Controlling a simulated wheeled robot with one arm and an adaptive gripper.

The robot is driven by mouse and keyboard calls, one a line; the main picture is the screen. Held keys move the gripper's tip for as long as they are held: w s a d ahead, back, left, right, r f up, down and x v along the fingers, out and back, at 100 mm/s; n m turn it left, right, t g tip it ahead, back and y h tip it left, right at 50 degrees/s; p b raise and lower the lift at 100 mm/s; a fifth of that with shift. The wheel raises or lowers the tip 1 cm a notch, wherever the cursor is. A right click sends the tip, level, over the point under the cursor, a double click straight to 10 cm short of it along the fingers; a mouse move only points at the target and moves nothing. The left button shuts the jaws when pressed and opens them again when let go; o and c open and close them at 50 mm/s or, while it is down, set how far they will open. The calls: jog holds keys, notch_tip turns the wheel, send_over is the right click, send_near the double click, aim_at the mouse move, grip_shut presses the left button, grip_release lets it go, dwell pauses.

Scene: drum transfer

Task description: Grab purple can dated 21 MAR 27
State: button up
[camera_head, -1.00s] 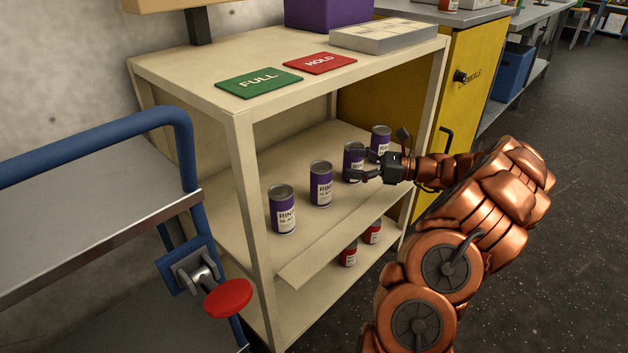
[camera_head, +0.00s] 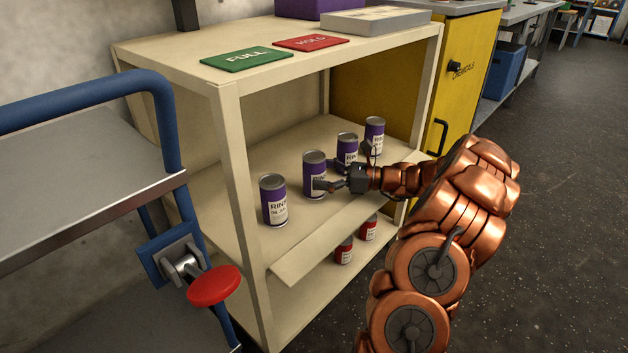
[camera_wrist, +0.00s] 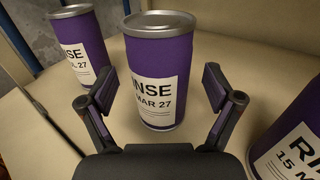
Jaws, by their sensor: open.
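A purple can (camera_head: 314,174) stands upright on the middle shelf, second from the left of a row. In the wrist view this can (camera_wrist: 165,50) shows "NSE" and "MAR 27"; the day number is out of sight around its left side. My gripper (camera_head: 324,174) is open right in front of it. In the wrist view the fingertips (camera_wrist: 160,88) lie to either side of the can, with no clear contact. The leftmost purple can (camera_head: 273,202) has a date ending in 27 in the wrist view (camera_wrist: 80,40). The third purple can (camera_head: 347,149) reads "15 M", cut off, in the wrist view (camera_wrist: 295,130).
Another purple can (camera_head: 374,135) stands at the row's far end. Red cans (camera_head: 344,252) are on the lower shelf. The cream rack (camera_head: 229,150) has a front post and a top with green FULL (camera_head: 246,59) and red HOLD (camera_head: 310,42) mats. A blue-railed cart (camera_head: 165,110) stands left.

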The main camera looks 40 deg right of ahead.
jog(key=shift+x, duration=0.95)
jog(key=c, duration=1.6)
jog(key=shift+o, duration=0.2)
jog(key=shift+r, duration=0.1)
